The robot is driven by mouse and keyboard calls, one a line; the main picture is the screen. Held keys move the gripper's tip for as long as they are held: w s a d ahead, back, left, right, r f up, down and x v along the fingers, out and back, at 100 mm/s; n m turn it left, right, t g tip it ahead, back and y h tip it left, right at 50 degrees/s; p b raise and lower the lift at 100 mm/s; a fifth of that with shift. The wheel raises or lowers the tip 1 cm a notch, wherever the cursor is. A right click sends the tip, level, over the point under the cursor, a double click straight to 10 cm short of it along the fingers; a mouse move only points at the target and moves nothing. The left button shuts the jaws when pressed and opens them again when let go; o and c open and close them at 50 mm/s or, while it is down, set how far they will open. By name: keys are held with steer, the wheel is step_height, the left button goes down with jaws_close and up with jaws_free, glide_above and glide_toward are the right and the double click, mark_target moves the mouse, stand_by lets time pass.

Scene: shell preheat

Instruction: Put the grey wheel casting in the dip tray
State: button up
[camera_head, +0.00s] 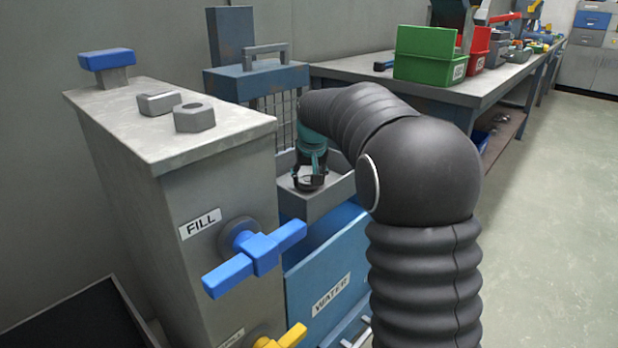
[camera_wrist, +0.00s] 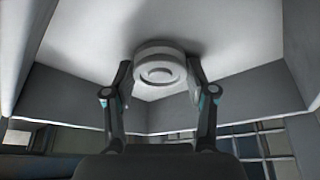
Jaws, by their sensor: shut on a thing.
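The grey wheel casting (camera_wrist: 158,65) is round, with a raised ring on its face. It sits between the two fingers of my gripper (camera_wrist: 160,76), which is shut on it. In the head view my gripper (camera_head: 311,179) points down inside the grey open tray (camera_head: 318,208). The tray's pale floor and grey walls (camera_wrist: 248,96) surround the casting in the wrist view. I cannot tell whether the casting touches the floor. In the head view the casting is mostly hidden by the fingers.
A grey cabinet with a FILL label (camera_head: 200,222) and a blue valve handle (camera_head: 254,259) stands left of the tray. A blue WATER tank (camera_head: 325,285) is below. A workbench (camera_head: 455,92) with green (camera_head: 425,55) and red bins runs behind. Open floor lies right.

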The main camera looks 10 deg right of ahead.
steer(key=o, duration=1.2)
steer(key=p+v, duration=0.2)
steer(key=v, duration=1)
steer(key=s+r, duration=0.1)
steer(key=s, duration=0.7)
steer(key=shift+n+t, duration=0.3)
steer(key=shift+t, duration=0.2)
steer(key=s+f, duration=0.3)
steer(key=s, duration=0.6)
steer(key=s+f, duration=0.4)
steer(key=s, duration=0.5)
steer(key=s+f, duration=0.4)
steer(key=s, duration=0.5)
steer(key=shift+s+d+f, duration=0.15)
steer(key=shift+s+d, duration=0.05)
steer(key=shift+s, duration=0.05)
